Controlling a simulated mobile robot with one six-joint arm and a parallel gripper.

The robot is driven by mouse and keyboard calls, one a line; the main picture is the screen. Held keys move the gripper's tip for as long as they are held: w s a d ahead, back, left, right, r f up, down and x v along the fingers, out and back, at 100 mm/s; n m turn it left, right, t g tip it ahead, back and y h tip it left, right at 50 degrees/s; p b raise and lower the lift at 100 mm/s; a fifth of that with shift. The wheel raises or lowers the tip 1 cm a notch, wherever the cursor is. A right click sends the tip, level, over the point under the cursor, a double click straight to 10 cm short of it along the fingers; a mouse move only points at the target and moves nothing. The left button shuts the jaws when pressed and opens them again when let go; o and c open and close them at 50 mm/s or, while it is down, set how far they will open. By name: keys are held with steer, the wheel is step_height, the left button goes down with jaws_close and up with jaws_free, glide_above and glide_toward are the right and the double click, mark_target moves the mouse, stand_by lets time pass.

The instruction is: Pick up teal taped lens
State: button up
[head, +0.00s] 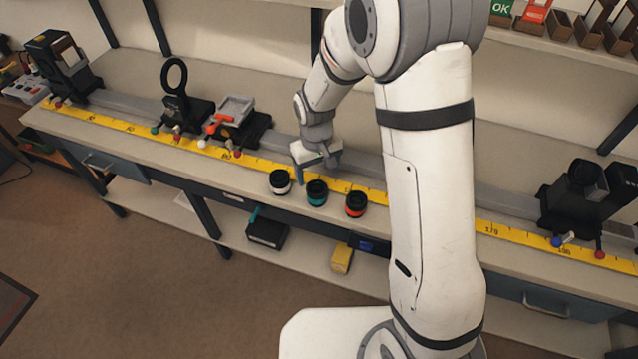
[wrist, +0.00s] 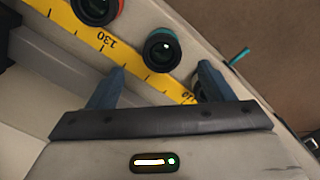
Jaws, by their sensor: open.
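The teal taped lens (head: 317,193) is a short black cylinder with a teal band. It stands upright on the bench's front edge, between a white-banded lens (head: 281,182) and an orange-banded lens (head: 356,204). My gripper (head: 299,170) is just behind the lenses, near the white-banded and teal ones. In the wrist view the teal lens (wrist: 161,50) lies ahead of my open gripper (wrist: 155,82), in line with the gap between the two blue fingers. Nothing is between the fingers. The orange-banded lens (wrist: 95,10) is at upper left; another dark lens (wrist: 205,88) is partly hidden behind the right finger.
A yellow scale (head: 130,126) runs along the bench beside a grey rail. Holders (head: 235,120) and a ring mount (head: 178,95) stand at left; a dark mount (head: 580,195) stands at right. A shelf below holds a black box (head: 267,232) and a yellow box (head: 342,258).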

mark_target(317, 188)
steer(key=shift+w+a+f, duration=0.1)
steer(key=shift+a+f, duration=0.1)
steer(key=shift+f, duration=0.25)
steer(key=shift+w+a+f, duration=0.1)
steer(key=shift+a+f, duration=0.1)
steer(key=shift+f, duration=0.25)
steer(key=f, duration=0.2)
steer(key=f+p, duration=0.1)
steer(key=f, duration=0.1)
steer(key=f+p, duration=0.1)
steer(key=f, duration=0.2)
steer(key=shift+d+f, duration=0.1)
steer(key=shift+d, duration=0.15)
steer(key=c, duration=1.1)
steer(key=shift+c, duration=0.2)
